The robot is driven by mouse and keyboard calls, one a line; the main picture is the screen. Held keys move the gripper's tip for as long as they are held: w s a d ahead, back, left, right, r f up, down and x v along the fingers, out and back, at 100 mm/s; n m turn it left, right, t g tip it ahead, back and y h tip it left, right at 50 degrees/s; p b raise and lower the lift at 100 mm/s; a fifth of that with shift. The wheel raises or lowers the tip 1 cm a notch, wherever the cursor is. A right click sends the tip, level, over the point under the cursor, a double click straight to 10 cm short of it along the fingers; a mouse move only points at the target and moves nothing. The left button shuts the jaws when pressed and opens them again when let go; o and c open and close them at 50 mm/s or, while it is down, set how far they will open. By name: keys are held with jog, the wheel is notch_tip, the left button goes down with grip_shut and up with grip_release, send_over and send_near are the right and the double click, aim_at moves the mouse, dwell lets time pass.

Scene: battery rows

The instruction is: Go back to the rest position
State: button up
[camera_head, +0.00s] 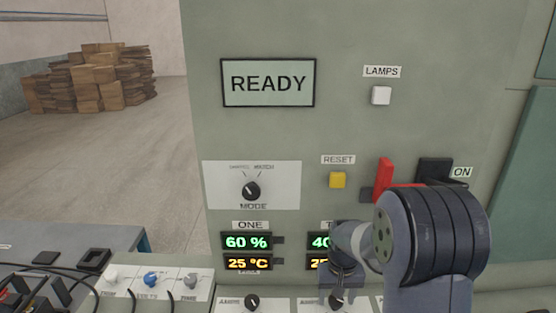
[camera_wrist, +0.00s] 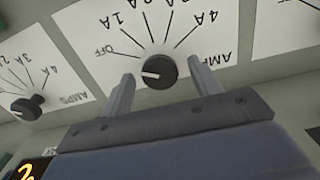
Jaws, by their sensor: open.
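My gripper (camera_wrist: 163,84) is open in the wrist view, with one finger on either side of a black AMPS knob (camera_wrist: 161,68). I cannot tell whether the fingers reach around the knob or stop short of it. No finger visibly touches it. The knob's white mark points left, near the OFF line. In the head view my gripper (camera_head: 342,284) is low at the panel, below the second display column, and partly hides that display and the knob dial there.
The green panel (camera_head: 340,40) carries a READY screen (camera_head: 268,83), a MODE knob (camera_head: 252,191), a yellow RESET button (camera_head: 337,180) and a red lever (camera_head: 384,178) near my arm. Another AMPS knob (camera_wrist: 27,107) is at left. Cables (camera_head: 45,283) lie lower left.

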jog(key=m, duration=0.4)
jog(key=shift+m+p, duration=0.3)
jog(key=shift+p, duration=0.05)
jog(key=shift+r, duration=1.15)
jog(key=shift+s, duration=0.1)
